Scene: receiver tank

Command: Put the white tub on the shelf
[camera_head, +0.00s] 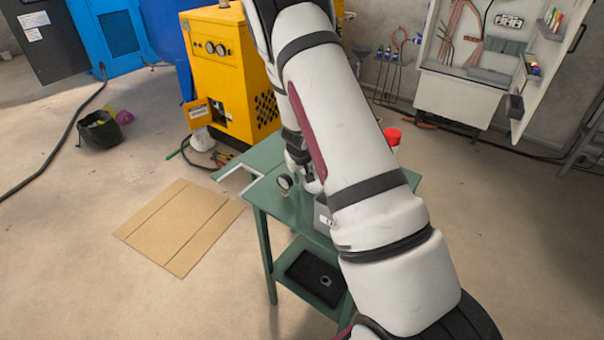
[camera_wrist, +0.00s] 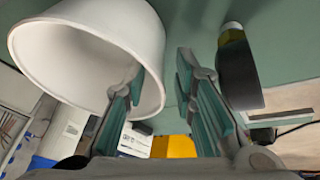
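The white tub (camera_wrist: 88,52) fills the upper left of the wrist view, with its open mouth towards the camera. My gripper (camera_wrist: 160,78) is open. Its left finger overlaps the tub's mouth and seems to be inside the rim; its right finger is outside. The tub's near wall shows between them, with a gap to the right finger. In the head view my arm hides the tub and most of the gripper. The green table (camera_head: 268,160) has a lower shelf (camera_head: 283,262) that carries a black tray-like item (camera_head: 316,277).
A pressure gauge (camera_head: 284,182) stands on the tabletop; it shows close beside my right finger in the wrist view (camera_wrist: 238,68). A red-topped object (camera_head: 392,137) is partly behind my arm. Cardboard (camera_head: 181,226) lies on the floor left of the table. A yellow machine (camera_head: 230,75) stands behind.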

